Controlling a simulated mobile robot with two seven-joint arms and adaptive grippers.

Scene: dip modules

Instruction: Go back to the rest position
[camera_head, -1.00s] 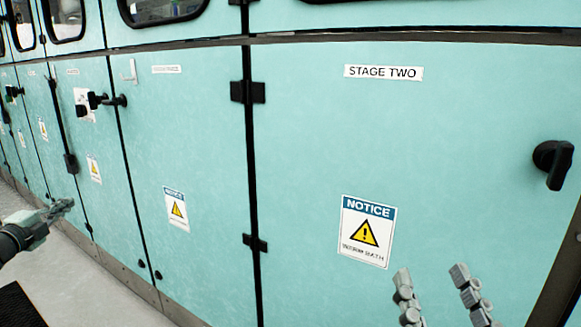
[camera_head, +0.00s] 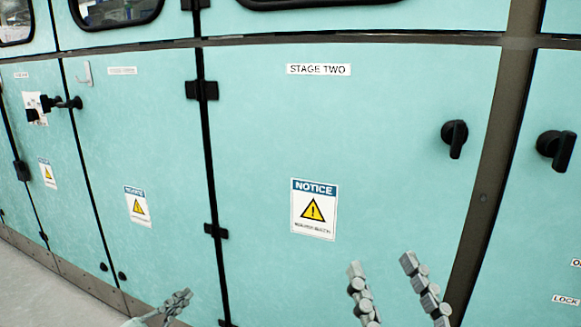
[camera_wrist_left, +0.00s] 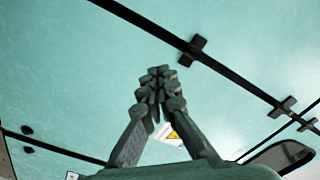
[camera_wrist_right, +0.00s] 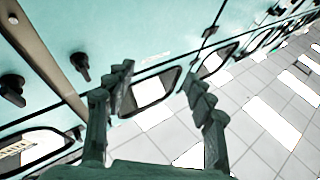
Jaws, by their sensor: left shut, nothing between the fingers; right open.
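My left gripper (camera_head: 172,306) is low at the left of centre in the head view, in front of the teal cabinet doors. Its fingers meet with nothing between them, as the left wrist view (camera_wrist_left: 160,78) also shows. My right gripper (camera_head: 383,268) is at the bottom right of centre, in front of the lower part of the STAGE TWO door (camera_head: 290,130). Its fingers are spread wide and empty, also in the right wrist view (camera_wrist_right: 158,85).
The STAGE TWO door has a black handle (camera_head: 455,138) and a yellow-triangle notice (camera_head: 314,210). Another black handle (camera_head: 556,148) is on the door to the right. Further doors run to the left, with a dark handle (camera_head: 62,103). Pale floor (camera_head: 30,285) shows at lower left.

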